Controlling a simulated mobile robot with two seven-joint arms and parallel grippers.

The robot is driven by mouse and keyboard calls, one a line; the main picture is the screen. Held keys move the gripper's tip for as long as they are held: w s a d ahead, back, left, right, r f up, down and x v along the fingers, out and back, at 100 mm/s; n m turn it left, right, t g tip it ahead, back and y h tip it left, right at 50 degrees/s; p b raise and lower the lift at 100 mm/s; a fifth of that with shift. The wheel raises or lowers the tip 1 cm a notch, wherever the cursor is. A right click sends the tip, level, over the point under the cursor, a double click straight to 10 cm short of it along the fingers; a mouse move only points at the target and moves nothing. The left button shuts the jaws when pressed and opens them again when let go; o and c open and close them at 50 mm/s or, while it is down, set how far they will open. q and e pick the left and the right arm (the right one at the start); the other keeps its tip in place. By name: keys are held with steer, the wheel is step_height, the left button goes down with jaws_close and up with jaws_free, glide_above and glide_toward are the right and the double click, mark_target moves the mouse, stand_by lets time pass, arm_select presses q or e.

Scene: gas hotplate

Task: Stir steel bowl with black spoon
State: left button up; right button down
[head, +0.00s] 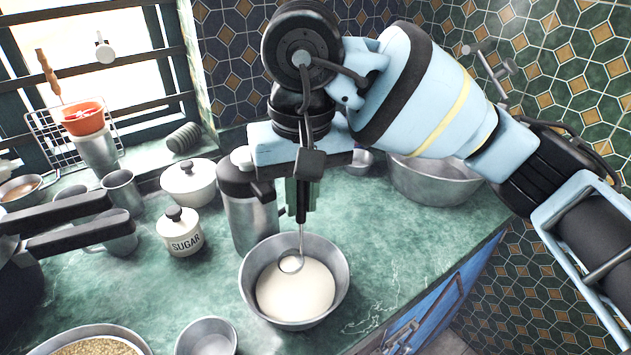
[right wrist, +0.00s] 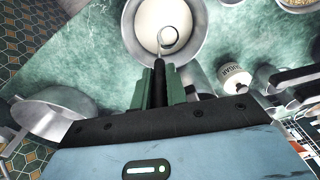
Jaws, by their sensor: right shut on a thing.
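The steel bowl (head: 339,279) stands on the green marbled counter and holds a pale, creamy liquid (head: 305,298). My right gripper (head: 301,200) is above the bowl, shut on the black handle of the spoon (head: 301,240). The spoon points down, and its metal head is at the liquid, toward the bowl's far left. In the right wrist view, the gripper's green fingers (right wrist: 160,88) close around the handle, and the spoon's round head (right wrist: 167,37) shows inside the bowl (right wrist: 203,38). How deep the head sits is hard to tell. My left gripper is not in view.
A steel jug (head: 252,215) stands close behind the bowl. A sugar pot (head: 181,235) and a white lidded pot (head: 189,185) are to the left. A small steel bowl (head: 206,338) is at the front. A large steel bowl (head: 435,182) is at right. Counter right of the bowl is clear.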

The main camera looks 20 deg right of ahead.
steer(key=shift+a, duration=0.1)
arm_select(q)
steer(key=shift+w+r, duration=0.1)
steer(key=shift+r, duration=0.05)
arm_select(e)
steer(key=shift+r, duration=0.15)
steer(key=shift+r+p, duration=1.5)
steer(key=shift+r, duration=0.95)
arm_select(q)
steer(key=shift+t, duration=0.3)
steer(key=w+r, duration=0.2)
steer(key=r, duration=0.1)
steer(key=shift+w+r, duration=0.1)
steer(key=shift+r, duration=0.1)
